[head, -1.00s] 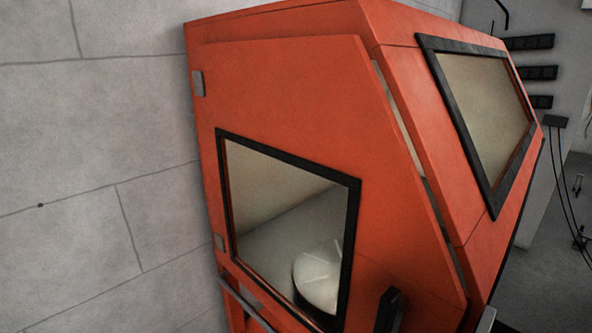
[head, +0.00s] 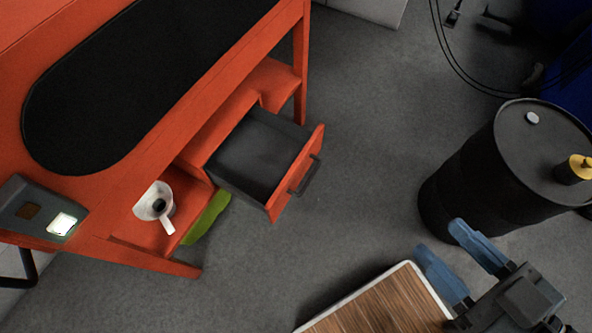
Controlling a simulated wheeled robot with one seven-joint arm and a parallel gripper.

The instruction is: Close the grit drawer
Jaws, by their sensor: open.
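The grit drawer (head: 258,152) is pulled out under the orange cabinet (head: 160,130). Its inside is dark grey and looks empty. Its orange front (head: 295,176) carries a dark bar handle (head: 306,176) that faces right. My gripper (head: 462,262) is at the lower right of the head view, with two blue fingers spread apart and nothing between them. It is well apart from the drawer, to the right of and below it in the picture.
A black drum (head: 480,165) with a yellow-capped fitting stands at the right. A wooden board with a pale edge (head: 375,305) is at the bottom. A white cup-like item (head: 153,203) sits on the shelf left of the drawer, near a green item (head: 207,218). Grey floor is clear between drawer and drum.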

